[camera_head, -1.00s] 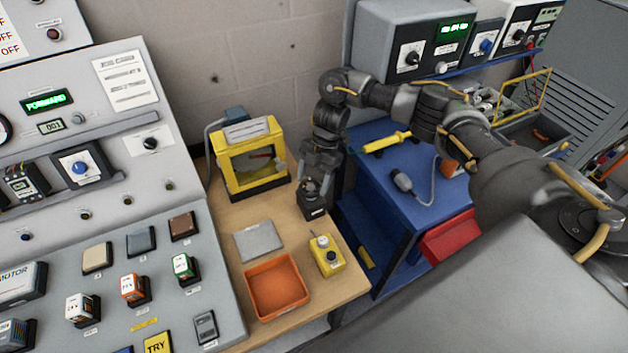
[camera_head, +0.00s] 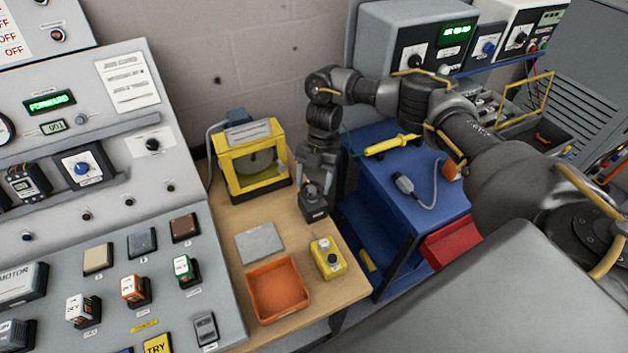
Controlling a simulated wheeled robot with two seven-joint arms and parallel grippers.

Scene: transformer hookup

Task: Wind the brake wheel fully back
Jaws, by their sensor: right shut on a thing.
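My right gripper (camera_head: 315,187) points down at a small dark block (camera_head: 315,211) on the wooden bench, just right of the yellow-framed case. It is shut on the small round top of that block, which I take to be the brake wheel. The fingers hide most of the wheel, so its turn position cannot be read. The yellow-framed case (camera_head: 257,189) has a clear front with a pale grey disc (camera_head: 262,162) inside. My left gripper is not in view.
An orange tray (camera_head: 280,317), a grey plate (camera_head: 260,242) and a yellow control box (camera_head: 327,259) lie in front on the bench. The grey control panel (camera_head: 205,305) borders the left. A blue cart (camera_head: 425,205) with a yellow-handled tool (camera_head: 393,145) stands right.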

